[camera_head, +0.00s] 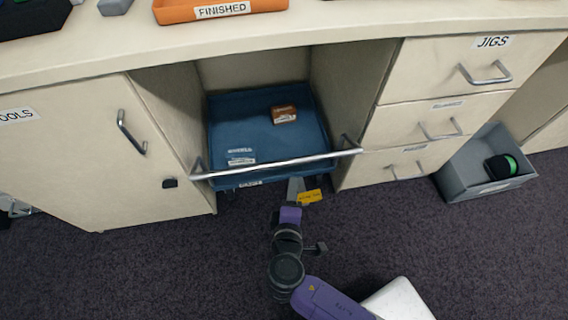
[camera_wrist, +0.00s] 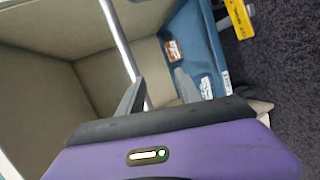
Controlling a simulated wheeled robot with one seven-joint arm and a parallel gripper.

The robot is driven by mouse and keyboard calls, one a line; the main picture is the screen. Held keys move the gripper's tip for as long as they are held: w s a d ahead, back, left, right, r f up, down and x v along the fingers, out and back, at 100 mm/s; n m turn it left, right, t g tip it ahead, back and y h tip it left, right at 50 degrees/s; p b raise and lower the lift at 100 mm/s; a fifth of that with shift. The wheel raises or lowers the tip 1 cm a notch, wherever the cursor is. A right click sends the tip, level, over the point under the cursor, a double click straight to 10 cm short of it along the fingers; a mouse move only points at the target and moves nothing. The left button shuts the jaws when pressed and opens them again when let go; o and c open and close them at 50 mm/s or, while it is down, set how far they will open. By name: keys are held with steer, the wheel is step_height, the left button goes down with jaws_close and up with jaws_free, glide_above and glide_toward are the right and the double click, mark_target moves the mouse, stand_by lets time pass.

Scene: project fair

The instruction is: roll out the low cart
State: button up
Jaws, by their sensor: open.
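The low cart (camera_head: 245,112) is a blue open tray in the recess under the bench, between the left cupboard and the drawers. A long metal bar handle (camera_head: 265,166) runs across its front. A small brown box (camera_head: 284,114) and pale labelled items (camera_head: 240,156) lie in it. My gripper (camera_head: 296,184) is at the cart's front, just below the bar, right of its middle. In the wrist view the gripper (camera_wrist: 160,76) is open, and the bar (camera_wrist: 122,45) runs down toward the space between the fingers, beside the left one. I cannot tell whether they touch.
A yellow tag (camera_head: 310,196) is right beside my gripper. The cupboard (camera_head: 75,150) and drawers (camera_head: 450,80) are closed, with protruding handles. A grey bin (camera_head: 465,178) with a black and green item stands on the floor at right. The carpet (camera_head: 130,270) in front is clear at left.

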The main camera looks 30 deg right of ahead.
steer(key=w+d+r+h+b, duration=0.1)
steer(key=w+d+h+b, duration=0.1)
steer(key=w, duration=0.8)
steer(key=shift+w+d+r+t+h+b, duration=0.2)
steer(key=shift+w+d+t+h+b, duration=0.15)
steer(key=shift+d+b, duration=0.45)
steer(key=shift+s, duration=0.1)
jaws_close()
stand_by(0.6)
